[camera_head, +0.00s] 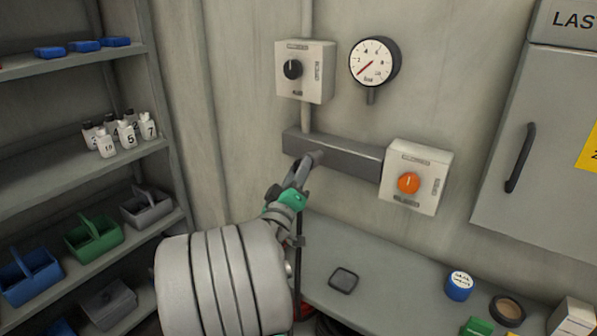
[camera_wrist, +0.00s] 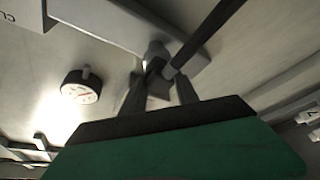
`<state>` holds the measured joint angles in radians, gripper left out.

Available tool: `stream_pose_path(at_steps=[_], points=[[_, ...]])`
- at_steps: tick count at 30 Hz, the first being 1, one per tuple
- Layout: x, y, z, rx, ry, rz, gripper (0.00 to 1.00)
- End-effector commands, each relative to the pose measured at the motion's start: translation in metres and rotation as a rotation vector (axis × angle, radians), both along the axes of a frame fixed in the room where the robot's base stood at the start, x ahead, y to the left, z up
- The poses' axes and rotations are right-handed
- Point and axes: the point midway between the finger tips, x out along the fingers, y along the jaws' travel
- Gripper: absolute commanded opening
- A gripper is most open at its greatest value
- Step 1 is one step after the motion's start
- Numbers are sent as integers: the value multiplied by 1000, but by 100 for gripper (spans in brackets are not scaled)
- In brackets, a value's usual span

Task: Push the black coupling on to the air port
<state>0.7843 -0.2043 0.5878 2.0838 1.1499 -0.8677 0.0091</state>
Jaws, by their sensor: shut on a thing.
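The air port (camera_head: 317,157) is a short grey stub on the front of a long grey block on the wall. It also shows in the wrist view (camera_wrist: 157,49), just beyond my fingertips. My gripper (camera_head: 300,175) reaches up to it from below left. In the wrist view its two fingers are shut on the black coupling (camera_wrist: 153,67), with a dark hose running off to the upper right. The coupling is close to the port and roughly facing it. I cannot tell whether they touch. In the head view the fingers largely hide the coupling.
The grey block (camera_head: 348,160) joins a box with an orange knob (camera_head: 409,183). A black-knob box (camera_head: 304,70) and a pressure gauge (camera_head: 374,62) are above. A bench (camera_head: 385,275) holds small items. Shelves (camera_head: 75,180) stand left, a cabinet (camera_head: 540,150) right.

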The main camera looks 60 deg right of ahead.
Motion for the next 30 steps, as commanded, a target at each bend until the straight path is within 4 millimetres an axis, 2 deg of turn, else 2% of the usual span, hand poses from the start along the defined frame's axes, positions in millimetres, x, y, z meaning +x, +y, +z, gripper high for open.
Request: stream_pose_path(at_steps=[17, 18, 27, 30], points=[[-1, -10, 1, 0, 1, 0, 1], [-1, -10, 1, 0, 1, 0, 37], [-1, -10, 0, 1, 0, 1, 62], [-1, -10, 0, 1, 0, 1, 62]])
